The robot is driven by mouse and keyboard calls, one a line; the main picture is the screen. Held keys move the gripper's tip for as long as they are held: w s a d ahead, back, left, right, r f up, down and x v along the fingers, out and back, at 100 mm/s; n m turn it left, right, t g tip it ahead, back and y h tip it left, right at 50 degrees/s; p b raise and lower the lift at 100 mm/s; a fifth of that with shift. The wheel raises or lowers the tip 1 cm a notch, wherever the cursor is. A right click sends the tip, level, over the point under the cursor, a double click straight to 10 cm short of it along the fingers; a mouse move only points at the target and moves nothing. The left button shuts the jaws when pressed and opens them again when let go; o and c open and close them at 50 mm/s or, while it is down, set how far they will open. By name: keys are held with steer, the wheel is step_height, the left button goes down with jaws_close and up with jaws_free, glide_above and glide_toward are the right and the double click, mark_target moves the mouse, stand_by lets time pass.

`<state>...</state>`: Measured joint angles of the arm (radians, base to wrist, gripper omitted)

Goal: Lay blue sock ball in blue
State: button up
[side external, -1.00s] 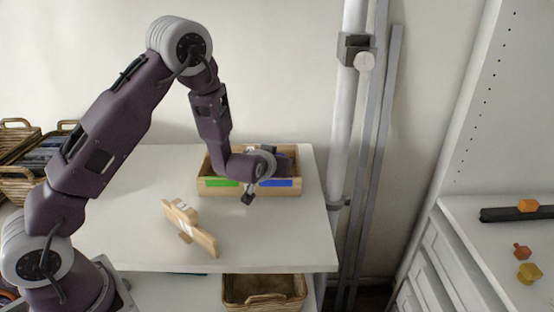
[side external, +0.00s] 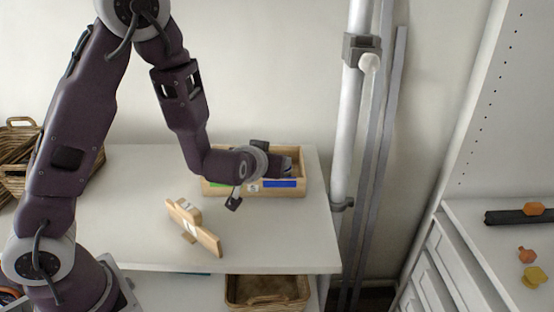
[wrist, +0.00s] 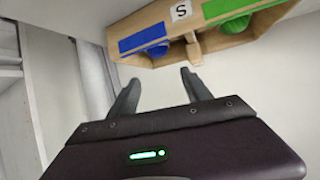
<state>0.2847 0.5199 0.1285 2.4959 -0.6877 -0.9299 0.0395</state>
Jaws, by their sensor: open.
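The wooden box (side external: 208,188) stands at the back of the white table, with a blue label (side external: 279,184) on its right front and a green label (side external: 217,184) on its left front. In the wrist view, a blue sock ball (wrist: 157,50) shows beyond the wall with the blue label (wrist: 142,36), inside that side of the box. My gripper (wrist: 160,82) is open, with nothing between its fingers, and apart from the ball. In the side view my wrist is in front of and over the box, hiding part of its inside.
A green ball (wrist: 235,24) sits in the green-labelled side. A light wooden piece (side external: 195,228) lies on the table in front of the box. A white pole (side external: 350,110) stands right of the table. A wicker basket (side external: 267,290) is below.

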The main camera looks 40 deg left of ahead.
steer(key=s+d+r+m+h, duration=0.1)
steer(key=s+d+r+h, duration=0.45)
steer(key=d+r, duration=0.2)
steer(key=s+a+r+m+g, duration=0.1)
steer(key=s+m+g, duration=0.1)
steer(key=s, duration=1)
steer(key=s+r+m+g, duration=0.2)
steer(key=s+g, duration=0.1)
steer(key=s, duration=0.9)
steer(key=shift+s+a+r+m, duration=0.2)
steer(key=shift+s+a+m, duration=0.1)
steer(key=shift+s+a, duration=0.1)
